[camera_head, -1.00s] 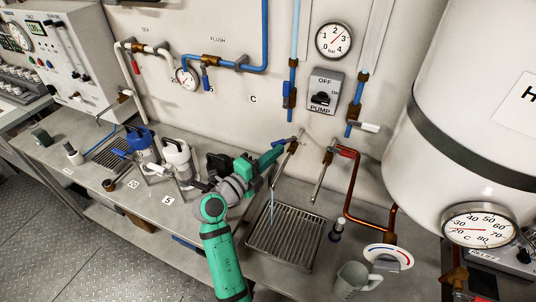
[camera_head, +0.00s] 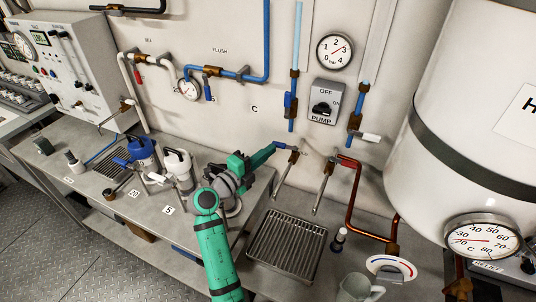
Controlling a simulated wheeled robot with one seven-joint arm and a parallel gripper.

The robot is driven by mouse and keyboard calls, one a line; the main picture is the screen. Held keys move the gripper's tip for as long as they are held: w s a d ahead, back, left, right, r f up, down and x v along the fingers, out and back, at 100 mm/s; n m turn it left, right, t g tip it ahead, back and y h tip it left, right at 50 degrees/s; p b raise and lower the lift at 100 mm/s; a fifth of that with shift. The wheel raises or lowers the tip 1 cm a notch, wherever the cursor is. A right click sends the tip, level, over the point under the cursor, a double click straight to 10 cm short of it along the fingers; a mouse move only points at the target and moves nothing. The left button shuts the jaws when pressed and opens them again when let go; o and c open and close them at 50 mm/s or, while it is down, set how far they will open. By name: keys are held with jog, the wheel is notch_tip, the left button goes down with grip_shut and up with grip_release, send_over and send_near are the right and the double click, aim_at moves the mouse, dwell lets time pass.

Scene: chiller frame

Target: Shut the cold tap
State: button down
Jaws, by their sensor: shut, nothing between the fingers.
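The cold tap (camera_head: 286,167) is on the wall above the drain grate, with a blue lever (camera_head: 285,147) at its top. No water stream shows below its spout. My gripper (camera_head: 272,151) is shut and empty, its tip at the left end of the blue lever. It looks touching or very close; I cannot tell which. The gripper partly hides the lever's left end. The hot tap (camera_head: 323,184) stands just to the right, joined to a red-brown pipe.
The drain grate (camera_head: 286,244) lies below the taps. A small bottle (camera_head: 339,238) and a grey jug (camera_head: 357,288) stand to its right. White (camera_head: 180,168) and blue-lidded (camera_head: 143,149) jugs stand left of my arm. The large white tank (camera_head: 470,110) fills the right side.

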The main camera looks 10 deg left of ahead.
dwell(0.6)
jog(key=v, duration=1)
jog(key=shift+s+a, duration=0.2)
jog(key=shift+a, duration=0.1)
